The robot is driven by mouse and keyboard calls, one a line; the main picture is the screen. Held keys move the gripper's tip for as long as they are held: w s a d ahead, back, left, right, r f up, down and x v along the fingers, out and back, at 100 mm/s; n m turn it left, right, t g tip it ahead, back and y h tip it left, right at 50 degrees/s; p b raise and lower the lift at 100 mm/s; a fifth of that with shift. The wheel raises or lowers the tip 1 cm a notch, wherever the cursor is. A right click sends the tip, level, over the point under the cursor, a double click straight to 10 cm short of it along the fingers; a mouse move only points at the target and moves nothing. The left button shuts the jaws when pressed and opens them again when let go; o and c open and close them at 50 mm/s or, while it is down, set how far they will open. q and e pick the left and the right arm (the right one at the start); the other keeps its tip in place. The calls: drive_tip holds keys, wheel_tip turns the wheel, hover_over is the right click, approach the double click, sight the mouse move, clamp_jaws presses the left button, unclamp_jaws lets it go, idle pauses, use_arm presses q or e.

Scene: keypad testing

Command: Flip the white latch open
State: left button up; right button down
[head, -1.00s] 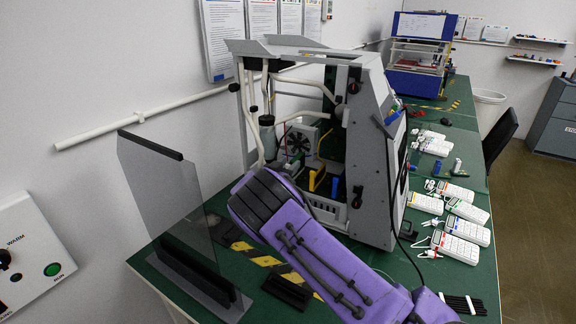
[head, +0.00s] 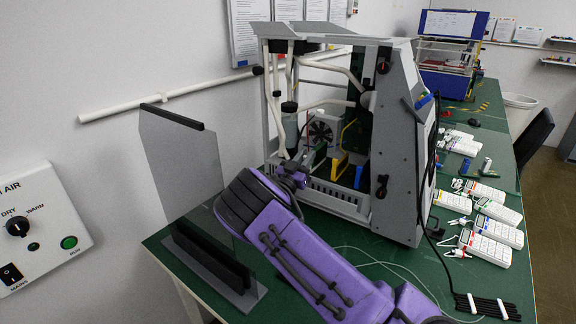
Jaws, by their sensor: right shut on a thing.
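The grey machine (head: 404,150) stands on the green bench with its side open, showing white tubes, a fan and yellow and blue parts. My right gripper (head: 292,174) is at the lower left of this opening, beside the lower end of the white tubes (head: 277,115). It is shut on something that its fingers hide. I cannot make out the white latch separately; the wrist and fingers cover that corner. My left gripper is out of view.
A clear panel on a dark base (head: 210,255) stands left of my arm. A wall control box (head: 38,230) is at far left. White keypads (head: 497,228) and black sticks (head: 487,307) lie right of the machine. A thin pale cable crosses the bench.

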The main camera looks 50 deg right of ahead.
drive_tip(key=shift+s+a+f+t+h+b, duration=0.15)
drive_tip(key=shift+a+f+h+b, duration=0.45)
drive_tip(key=shift+b, duration=0.9)
drive_tip(key=shift+a+r+t+h+b, duration=0.1)
drive_tip(key=shift+a+h+b, duration=0.15)
drive_tip(key=shift+h+b, duration=1)
drive_tip(key=shift+s+a+f+t+h+b, duration=0.15)
drive_tip(key=shift+a+f+h+b, duration=0.25)
drive_tip(key=shift+b, duration=1.4)
drive_tip(key=shift+r, duration=0.1)
drive_tip(key=c, duration=1)
unclamp_jaws()
drive_tip(key=shift+c, duration=0.2)
